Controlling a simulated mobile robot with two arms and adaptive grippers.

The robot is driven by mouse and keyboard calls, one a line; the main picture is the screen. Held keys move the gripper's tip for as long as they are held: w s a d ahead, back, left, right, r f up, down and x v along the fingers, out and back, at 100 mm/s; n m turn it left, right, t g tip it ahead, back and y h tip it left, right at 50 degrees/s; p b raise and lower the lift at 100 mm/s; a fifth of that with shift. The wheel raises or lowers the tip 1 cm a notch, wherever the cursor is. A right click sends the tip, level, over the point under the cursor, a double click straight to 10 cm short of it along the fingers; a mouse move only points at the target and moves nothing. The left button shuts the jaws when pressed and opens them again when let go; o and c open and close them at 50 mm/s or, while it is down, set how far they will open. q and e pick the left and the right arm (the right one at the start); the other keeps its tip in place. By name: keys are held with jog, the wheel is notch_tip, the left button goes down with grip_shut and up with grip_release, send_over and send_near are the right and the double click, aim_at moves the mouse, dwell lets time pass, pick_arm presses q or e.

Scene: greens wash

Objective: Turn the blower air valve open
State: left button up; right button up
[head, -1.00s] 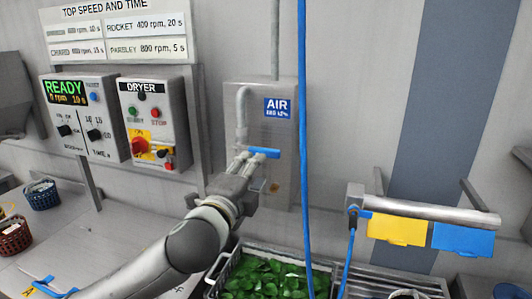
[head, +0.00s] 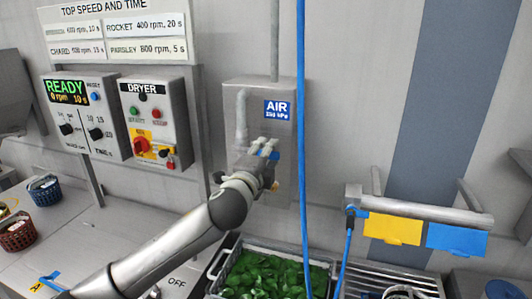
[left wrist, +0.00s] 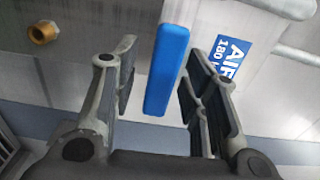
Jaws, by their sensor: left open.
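The blue air valve handle (left wrist: 168,70) hangs as a long bar between the two spread fingers of my left gripper (left wrist: 160,100) in the left wrist view. No finger clearly touches it; the right finger is the closer one. In the head view my left gripper (head: 265,148) is at the front of the grey air box (head: 240,95), just below the blue AIR sign (head: 277,109). There the gripper hides most of the handle, so its angle is hard to read. My right gripper is in neither view.
A blue hose (head: 303,130) hangs just right of the gripper. The dryer panel (head: 153,110) is on the left. A bar with yellow and blue flaps (head: 425,210) juts out at right. A crate of greens (head: 228,268) stands below.

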pick_arm(q)
grip_shut()
dwell(0.3)
jog(key=shift+d+r, duration=0.1)
